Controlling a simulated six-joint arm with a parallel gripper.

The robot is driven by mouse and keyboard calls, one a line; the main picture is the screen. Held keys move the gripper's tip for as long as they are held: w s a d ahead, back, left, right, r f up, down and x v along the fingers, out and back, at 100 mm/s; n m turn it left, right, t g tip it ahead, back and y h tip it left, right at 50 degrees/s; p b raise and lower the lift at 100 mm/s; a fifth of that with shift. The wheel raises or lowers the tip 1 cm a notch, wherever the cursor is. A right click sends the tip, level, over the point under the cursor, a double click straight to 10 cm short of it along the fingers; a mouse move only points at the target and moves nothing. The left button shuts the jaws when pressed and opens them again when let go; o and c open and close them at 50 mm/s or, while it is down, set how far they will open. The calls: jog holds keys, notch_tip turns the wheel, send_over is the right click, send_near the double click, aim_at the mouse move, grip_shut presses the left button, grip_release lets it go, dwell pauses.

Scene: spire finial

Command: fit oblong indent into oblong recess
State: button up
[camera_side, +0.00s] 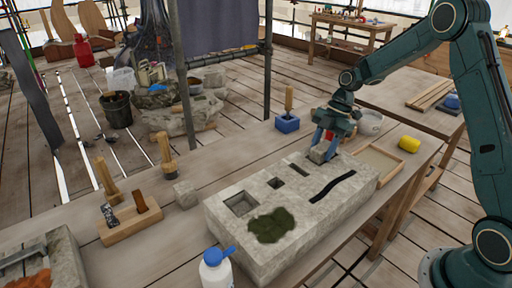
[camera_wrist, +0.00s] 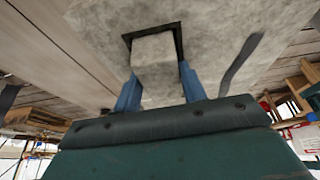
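The pale stone slab (camera_side: 235,237) lies on the bench with a square recess (camera_side: 241,204), a smaller square recess (camera_side: 275,183) and a narrow oblong recess (camera_side: 299,170) in its top. My gripper (camera_side: 324,146) is at the slab's far end, pointing down. Its blue fingers are shut on a small grey stone piece (camera_side: 317,155). In the wrist view, the piece (camera_wrist: 155,52) sits between the fingertips, with the dark edge of a recess (camera_wrist: 178,38) showing beside and behind it. I cannot tell how far the piece is inside that recess.
A dark groove (camera_side: 333,185) and a mossy patch (camera_side: 270,225) mark the slab. A shallow wooden tray (camera_side: 378,162) and yellow object (camera_side: 409,144) are to the right. A blue-based tool (camera_side: 288,122) stands behind. A loose stone cube (camera_side: 185,194) and white bottle (camera_side: 216,270) are nearby.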

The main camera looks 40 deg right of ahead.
jog(key=o, duration=0.3)
jog(key=shift+s+f, duration=0.25)
jog(key=shift+f, duration=0.45)
jog(key=shift+r, duration=0.15)
jog(key=shift+d+r, duration=0.1)
jog(key=shift+r, duration=0.4)
jog(key=v, duration=1.2)
jog(key=shift+w+r, duration=0.15)
jog(key=shift+w, duration=0.1)
